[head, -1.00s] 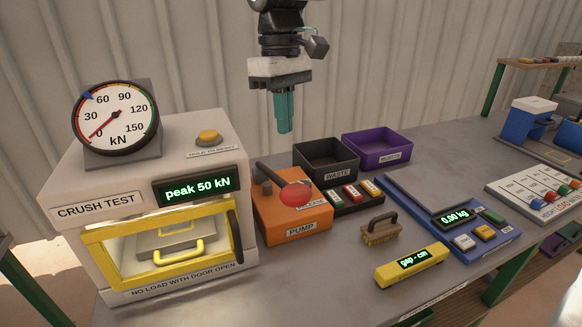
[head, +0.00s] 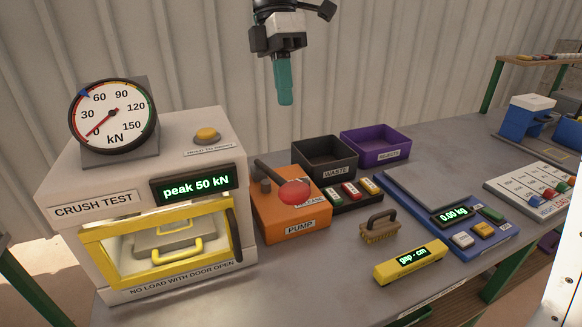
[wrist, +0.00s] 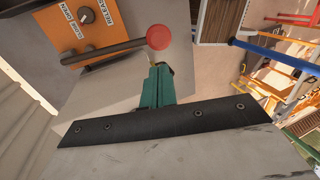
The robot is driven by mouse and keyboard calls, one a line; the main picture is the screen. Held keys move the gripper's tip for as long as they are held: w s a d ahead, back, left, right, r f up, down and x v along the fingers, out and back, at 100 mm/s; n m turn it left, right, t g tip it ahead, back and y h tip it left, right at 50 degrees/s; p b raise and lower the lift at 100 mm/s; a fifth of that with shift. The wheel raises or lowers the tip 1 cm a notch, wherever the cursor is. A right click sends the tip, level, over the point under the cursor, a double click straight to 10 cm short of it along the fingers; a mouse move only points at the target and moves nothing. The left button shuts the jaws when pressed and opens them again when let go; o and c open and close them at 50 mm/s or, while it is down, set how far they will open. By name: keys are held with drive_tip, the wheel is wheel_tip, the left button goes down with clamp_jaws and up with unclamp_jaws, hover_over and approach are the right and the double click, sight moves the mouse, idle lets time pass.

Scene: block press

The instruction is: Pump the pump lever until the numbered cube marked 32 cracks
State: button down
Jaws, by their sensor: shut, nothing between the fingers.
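The pump (head: 291,215) is an orange box on the bench. Its pump lever (head: 293,190) has a dark bar and a red knob; it also shows in the wrist view (wrist: 158,37). My gripper (head: 286,100) is shut and empty, pointing down above and behind the pump. In the wrist view its teal fingers (wrist: 157,88) appear near the red knob, apart from it as far as the head view shows. The crush test press (head: 140,210) stands left of the pump, its yellow-framed door (head: 160,245) across the front. Its display reads peak 50 kN and the gauge (head: 112,115) needle is near 0. I cannot make out a cube marked 32.
A black waste bin (head: 325,158) and a purple bin (head: 376,148) stand behind the pump. Three buttons (head: 350,190) sit right of it. A brush (head: 381,230), a yellow gap gauge (head: 410,264) and a blue scale (head: 450,215) lie further right.

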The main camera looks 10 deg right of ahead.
sight(294, 185)
drive_tip(key=x, duration=1.4)
drive_tip(key=shift+s, duration=0.15)
